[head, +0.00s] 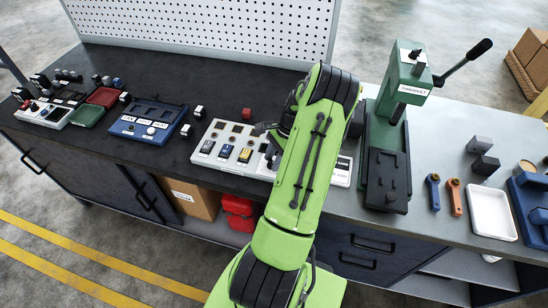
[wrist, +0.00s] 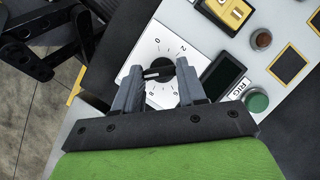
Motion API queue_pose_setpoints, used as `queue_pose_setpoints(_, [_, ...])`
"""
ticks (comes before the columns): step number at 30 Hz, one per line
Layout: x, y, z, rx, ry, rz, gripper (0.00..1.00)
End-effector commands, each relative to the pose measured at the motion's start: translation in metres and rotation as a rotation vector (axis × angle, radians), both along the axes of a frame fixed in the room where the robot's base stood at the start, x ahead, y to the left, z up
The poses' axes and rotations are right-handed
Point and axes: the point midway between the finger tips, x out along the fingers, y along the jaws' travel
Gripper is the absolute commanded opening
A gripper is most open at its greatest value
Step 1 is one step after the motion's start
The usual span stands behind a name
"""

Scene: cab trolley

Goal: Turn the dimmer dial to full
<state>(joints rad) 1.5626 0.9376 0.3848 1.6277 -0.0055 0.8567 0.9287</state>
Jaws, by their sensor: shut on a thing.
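The dimmer dial (wrist: 160,66) is a black knob on a white numbered scale plate (wrist: 150,50) in the wrist view. A white mark on the knob points toward the left of that picture. A 0 and a 2 show above the knob and other numerals below it are partly covered. My gripper (wrist: 158,76) has its two grey fingers on either side of the knob and is shut on it. In the head view, my green arm hides the dial and the fingers over the right part of the white control panel (head: 205,159).
Beside the dial are a dark display window (wrist: 221,75), a RIG label (wrist: 238,88), a green button (wrist: 257,101) and a yellow switch (wrist: 232,12). In the head view, a green press (head: 388,150) stands right of my arm and a blue panel (head: 150,120) lies left.

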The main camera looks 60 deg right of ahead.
Motion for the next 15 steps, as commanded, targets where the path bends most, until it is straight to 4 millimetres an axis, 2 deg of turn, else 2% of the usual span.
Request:
queue_pose_setpoints(6, [0.0000, -0.0005, 0.0000, -0.001, 0.000, -0.002, 0.10])
queue_pose_setpoints(7, [0.0000, -0.0005, 0.0000, -0.001, 0.000, -0.002, 0.42])
queue_pose_setpoints(12, [0.0000, -0.0004, 0.0000, -0.001, 0.000, -0.001, 0.66])
queue_pose_setpoints(15, [0.0000, -0.0002, -0.0001, -0.001, 0.001, -0.001, 0.66])
